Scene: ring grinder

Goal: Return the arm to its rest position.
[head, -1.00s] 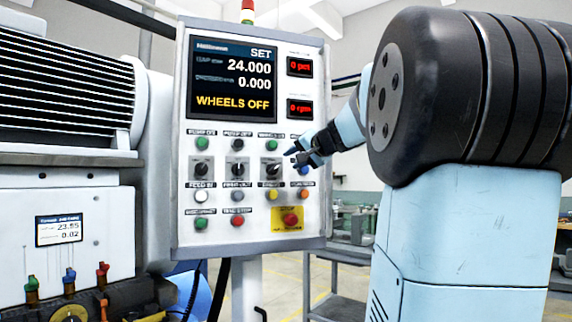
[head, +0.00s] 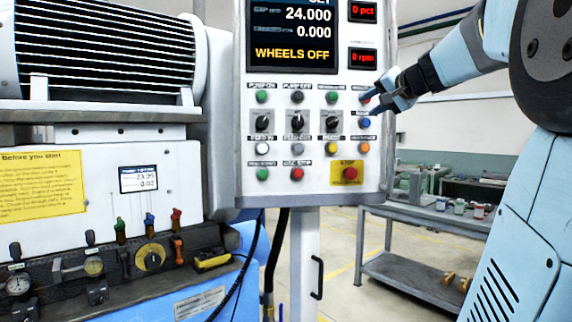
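My arm comes in from the right, pale blue with a dark joint housing. My gripper (head: 368,101) is small and dark with bluish fingers. It points left at the right edge of the control panel (head: 318,185), by the red button (head: 364,97) and above the blue button (head: 364,123). I cannot tell from this view whether it touches the panel. Nothing is visibly held, and the finger gap is too small to judge. The panel screen (head: 292,35) reads 24.000, 0.000 and WHEELS OFF. The red readouts show 0 pct and 0 rpm.
The grinder (head: 100,60) fills the left, with a yellow notice (head: 42,186), gauges and coloured levers below. A grey workbench (head: 425,217) with small items stands behind on the right. Floor shows between the panel post (head: 305,260) and the bench.

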